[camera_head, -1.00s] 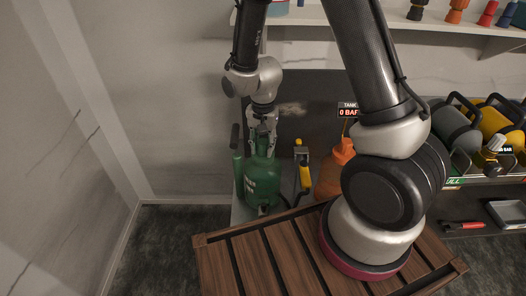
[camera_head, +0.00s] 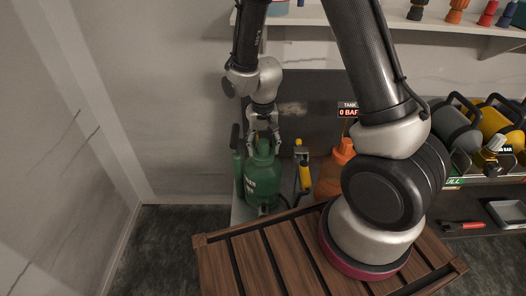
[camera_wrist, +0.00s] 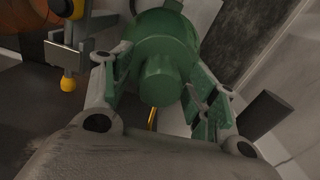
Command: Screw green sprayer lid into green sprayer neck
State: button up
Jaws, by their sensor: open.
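The green sprayer (camera_head: 262,183) stands upright behind the wooden slatted surface, with white lettering on its body. Its body also shows in the wrist view (camera_wrist: 150,30). The green lid (camera_head: 262,146) sits at the top of the sprayer, over the neck. In the wrist view the lid (camera_wrist: 160,82) shows as a round green cap end-on. The neck is hidden, and I cannot tell how tightly the lid is seated. My gripper (camera_head: 264,138) is open above the sprayer, with one finger on each side of the lid and gaps visible in the wrist view.
A yellow-and-black pump handle (camera_head: 303,170) stands just right of the sprayer, and an orange sprayer (camera_head: 331,172) beyond it. A dark green wand (camera_head: 238,165) stands close on the left. The wooden slatted surface (camera_head: 255,262) in front is clear on its left side.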

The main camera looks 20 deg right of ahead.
jog(key=n, duration=0.5)
jog(key=shift+n, duration=0.3)
jog(key=n, duration=1.7)
